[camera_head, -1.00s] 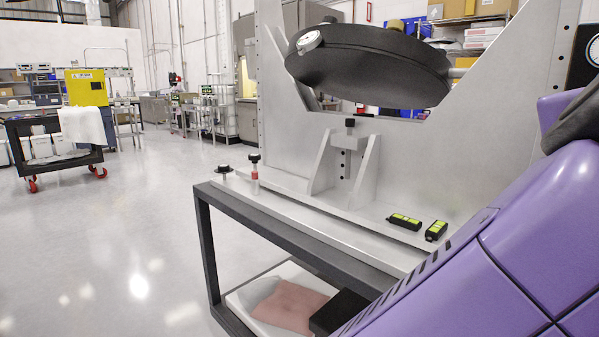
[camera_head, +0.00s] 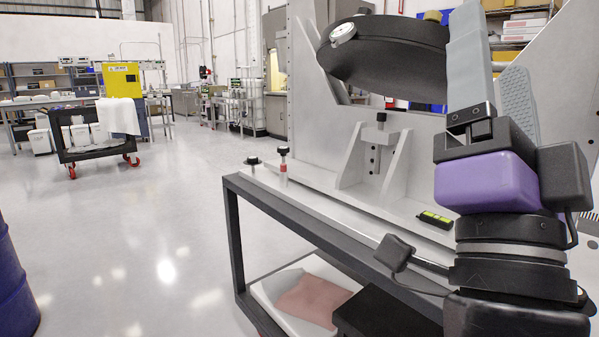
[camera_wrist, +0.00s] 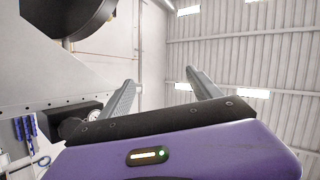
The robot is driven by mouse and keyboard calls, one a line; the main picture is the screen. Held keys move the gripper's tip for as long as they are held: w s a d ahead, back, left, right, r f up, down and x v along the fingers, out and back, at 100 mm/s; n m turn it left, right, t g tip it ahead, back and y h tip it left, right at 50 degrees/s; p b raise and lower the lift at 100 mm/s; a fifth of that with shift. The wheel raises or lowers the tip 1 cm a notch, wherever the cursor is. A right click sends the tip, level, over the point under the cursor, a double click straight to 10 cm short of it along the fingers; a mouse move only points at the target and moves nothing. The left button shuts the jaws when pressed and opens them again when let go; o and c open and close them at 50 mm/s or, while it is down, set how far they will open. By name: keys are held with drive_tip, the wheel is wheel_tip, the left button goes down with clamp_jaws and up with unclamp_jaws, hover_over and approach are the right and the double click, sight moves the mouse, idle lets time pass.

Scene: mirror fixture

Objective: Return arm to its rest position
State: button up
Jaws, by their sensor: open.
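My gripper (camera_head: 493,55) is raised at the right of the head view, its two grey fingers pointing up and apart with nothing between them. In the wrist view the fingers (camera_wrist: 160,78) also stand apart and empty, with a wall and ceiling behind. My purple and black wrist is below the fingers. The round black mirror body (camera_head: 385,55) is on the grey fixture (camera_head: 305,110), just left of my gripper in the head view; my near finger overlaps its right edge. I cannot tell the gap in depth. Part of the disc also shows in the wrist view (camera_wrist: 70,14).
The fixture's dark-framed cart (camera_head: 232,225) stands below, with black-topped knobs (camera_head: 283,165) and a black and yellow-green block (camera_head: 435,219) on top. A blue barrel (camera_head: 12,285) is at the left edge. Open floor (camera_head: 130,240) lies left of the cart.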

drive_tip(key=s+a+f+n+g+y, duration=0.2)
drive_tip(key=f+n+y, duration=0.6)
drive_tip(key=f, duration=0.7)
drive_tip(key=s+a+f+n+g+y, duration=0.1)
drive_tip(key=s+f+n+g+y, duration=0.15)
drive_tip(key=f+n+y, duration=0.9)
drive_tip(key=s+d+f+m+g+h, duration=0.3)
drive_tip(key=s+f+g+h, duration=0.15)
drive_tip(key=s+f, duration=0.7)
drive_tip(key=s+d+f+m+g+h, duration=0.3)
drive_tip(key=s+f+h, duration=0.3)
drive_tip(key=s+f, duration=0.6)
wheel_tip(320, 180, up, 26)
drive_tip(key=p, duration=2.7)
drive_tip(key=shift+w+f, duration=0.25)
drive_tip(key=shift+w, duration=0.1)
